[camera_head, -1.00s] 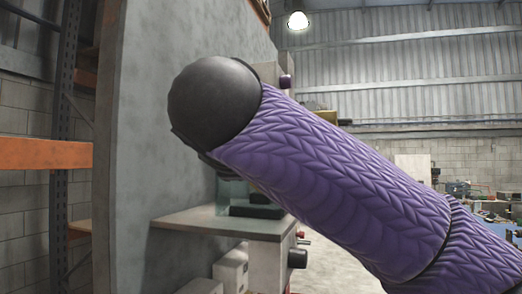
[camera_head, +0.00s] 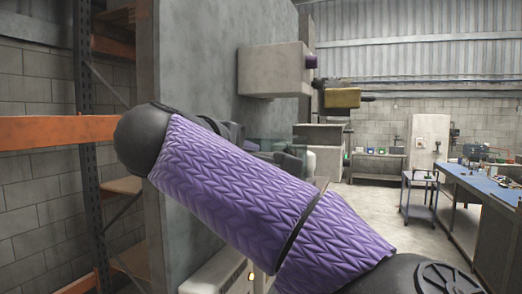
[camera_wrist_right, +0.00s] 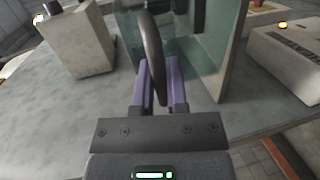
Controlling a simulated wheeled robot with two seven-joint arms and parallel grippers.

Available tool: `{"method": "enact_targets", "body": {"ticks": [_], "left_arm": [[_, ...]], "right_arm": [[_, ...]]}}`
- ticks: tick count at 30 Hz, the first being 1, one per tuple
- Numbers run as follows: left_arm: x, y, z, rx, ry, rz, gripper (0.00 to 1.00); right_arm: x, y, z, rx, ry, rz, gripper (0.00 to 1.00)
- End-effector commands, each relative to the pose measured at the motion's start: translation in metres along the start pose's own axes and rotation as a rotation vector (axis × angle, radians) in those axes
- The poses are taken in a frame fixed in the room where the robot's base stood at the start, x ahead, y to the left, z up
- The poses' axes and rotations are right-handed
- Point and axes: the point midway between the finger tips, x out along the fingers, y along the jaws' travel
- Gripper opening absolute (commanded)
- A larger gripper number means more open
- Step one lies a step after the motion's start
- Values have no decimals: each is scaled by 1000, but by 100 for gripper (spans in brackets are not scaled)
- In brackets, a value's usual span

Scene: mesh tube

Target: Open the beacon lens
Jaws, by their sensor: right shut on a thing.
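Greenish glass panels, which may be the beacon lens, stand upright in the right wrist view (camera_wrist_right: 205,60). Greenish glass also shows in the head view (camera_head: 275,149), partly hidden by my right arm. A dark curved handle (camera_wrist_right: 154,50) rises in front of the glass in the right wrist view. My right gripper (camera_wrist_right: 160,75) has its two purple fingers shut on the handle, one on each side. How the handle joins the glass is not clear.
A grey slab wall (camera_head: 210,70) stands beside my right arm. A beige box (camera_head: 274,69) juts from it. In the wrist view, a grey block (camera_wrist_right: 77,42) stands left and a pale box (camera_wrist_right: 286,55) right on the grey surface. A blue-topped bench (camera_head: 485,183) stands right.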

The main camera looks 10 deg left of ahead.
Motion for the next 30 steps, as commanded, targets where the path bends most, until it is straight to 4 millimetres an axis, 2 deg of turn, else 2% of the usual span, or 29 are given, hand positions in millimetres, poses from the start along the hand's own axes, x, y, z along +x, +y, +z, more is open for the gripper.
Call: {"method": "enact_targets", "body": {"ticks": [5,6,8,16,20,24,27,30], "left_arm": [[0,-1,0,0,0,-1,59],[0,-1,0,0,-1,-1,59],[0,-1,0,0,-1,-2,59],[1,-1,0,-1,-1,-2,59],[5,-2,1,-1,-2,-3,59],[-6,-2,0,-1,-1,-3,59],[-17,-2,-1,-1,-1,-3,59],[-22,-2,-2,-1,-1,-3,59]], "right_arm": [[0,-2,0,-1,0,-5,0],[0,-2,0,-1,0,-6,19],[0,-2,0,-1,0,-5,31],[-4,-1,0,-1,1,-2,31],[-31,0,-1,-3,5,3,31],[-68,4,-1,-3,4,2,31],[-87,5,-1,-4,3,0,31],[-97,3,0,-2,1,-2,31]]}}
